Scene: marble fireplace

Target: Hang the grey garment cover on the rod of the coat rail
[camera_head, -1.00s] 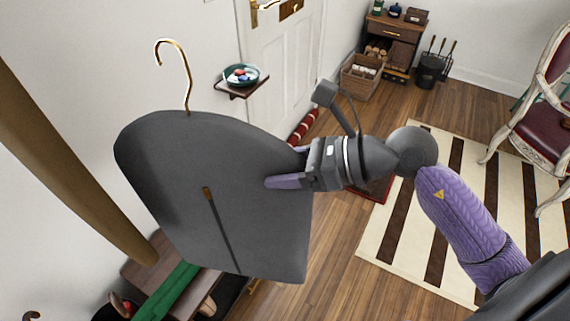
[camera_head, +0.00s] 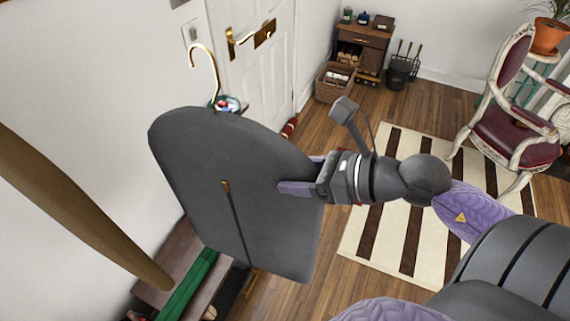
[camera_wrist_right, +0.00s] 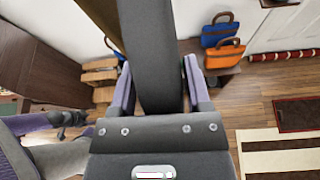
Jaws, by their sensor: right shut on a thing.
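The grey garment cover (camera_head: 245,190) hangs upright in the middle of the head view, with a brass hook (camera_head: 207,72) on top and a short zip on its front. My right gripper (camera_head: 300,180) is shut on its right edge; in the right wrist view the dark cover (camera_wrist_right: 150,55) stands between the purple fingers. The brown rod (camera_head: 80,210) comes in from the left of the head view and ends free, left of the cover. The hook is apart from it. My left gripper (camera_wrist_right: 68,118) shows only small in the wrist view; its jaws are unclear.
A dark bench (camera_head: 170,260) with a green item stands below, partly hidden by the cover. A door (camera_head: 255,75) and a small shelf with a bowl (camera_head: 230,104) lie behind. A striped rug (camera_head: 400,215) and an armchair (camera_head: 505,120) are at the right.

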